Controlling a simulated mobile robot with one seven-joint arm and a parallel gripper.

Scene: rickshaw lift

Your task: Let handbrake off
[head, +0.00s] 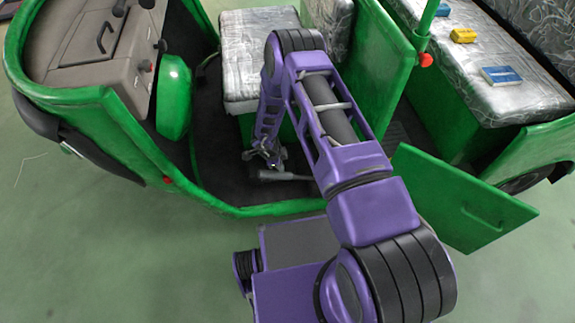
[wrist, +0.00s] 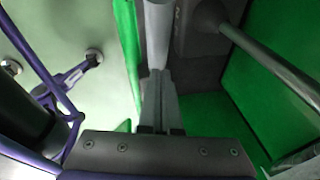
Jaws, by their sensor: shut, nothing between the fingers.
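The handbrake lever (head: 288,176) is a light grey bar low beside the driver's seat, lying nearly level just inside the green sill. In the wrist view a light grey bar, which looks like its grip (wrist: 158,32), runs up from my fingertips. My gripper (head: 268,162) is at the lever's left part, close above it in the head view. In the wrist view my gripper (wrist: 157,78) has its two grey fingers together, in line with the bar. I cannot tell whether they touch it. The lever's base is partly hidden by my gripper.
The driver's seat (head: 258,60) stands just behind my gripper. The green sill (head: 255,209) runs along the near side, and an open green door panel (head: 455,205) is at right. In the wrist view a dark metal rod (wrist: 272,62) slants at right. Small boxes lie on the rear seat (head: 530,95).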

